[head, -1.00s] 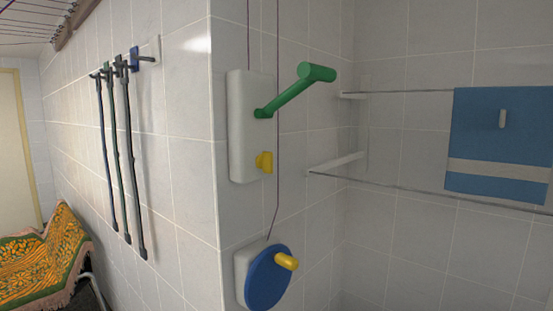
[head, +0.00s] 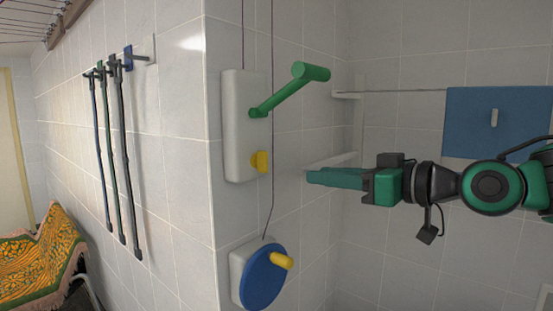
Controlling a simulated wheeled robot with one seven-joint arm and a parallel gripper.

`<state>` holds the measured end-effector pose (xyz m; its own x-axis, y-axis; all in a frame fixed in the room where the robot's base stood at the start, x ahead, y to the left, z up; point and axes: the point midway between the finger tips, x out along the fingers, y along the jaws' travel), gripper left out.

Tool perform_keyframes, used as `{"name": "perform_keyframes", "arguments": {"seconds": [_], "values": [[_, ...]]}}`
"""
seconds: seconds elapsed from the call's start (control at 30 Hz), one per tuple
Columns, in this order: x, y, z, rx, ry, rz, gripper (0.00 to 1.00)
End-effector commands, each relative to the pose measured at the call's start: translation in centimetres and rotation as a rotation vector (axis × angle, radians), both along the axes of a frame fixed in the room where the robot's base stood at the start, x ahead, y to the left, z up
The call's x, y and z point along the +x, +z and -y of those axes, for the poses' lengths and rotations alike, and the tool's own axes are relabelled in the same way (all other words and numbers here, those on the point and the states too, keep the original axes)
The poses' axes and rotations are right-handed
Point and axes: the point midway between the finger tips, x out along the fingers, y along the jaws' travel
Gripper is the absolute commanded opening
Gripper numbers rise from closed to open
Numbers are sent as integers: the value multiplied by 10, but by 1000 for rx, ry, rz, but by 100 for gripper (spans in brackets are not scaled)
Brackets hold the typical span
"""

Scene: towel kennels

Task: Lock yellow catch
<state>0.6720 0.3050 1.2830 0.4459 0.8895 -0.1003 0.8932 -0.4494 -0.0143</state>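The yellow catch (head: 260,162) is a small knob low on a white wall plate (head: 238,140). A green crank handle (head: 290,92) sticks out of the same plate above it, with its grip up and to the right. My gripper (head: 308,177) points left from the right side of the head view, a little right of and below the yellow catch in the picture, apart from it. Its teal fingers are seen side-on and overlap, so their opening does not show. Nothing is visible at its fingertips.
Below is a blue wheel (head: 264,277) with a yellow knob (head: 282,261). Thin cords run down the wall past the plate. Leads (head: 115,150) hang on the left wall, near a patterned orange cover (head: 45,255).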

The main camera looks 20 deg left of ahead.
Motion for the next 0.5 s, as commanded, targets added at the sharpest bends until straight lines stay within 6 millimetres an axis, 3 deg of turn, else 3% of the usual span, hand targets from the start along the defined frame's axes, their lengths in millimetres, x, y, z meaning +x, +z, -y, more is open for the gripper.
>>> {"name": "perform_keyframes", "arguments": {"seconds": [0.1, 0.2, 0.5], "values": [[-13, 23, -23, 67, 62, 42, 27], [-16, 30, -32, 87, 77, 55, 27], [1, 30, -72, 87, 77, 55, 27]]}}
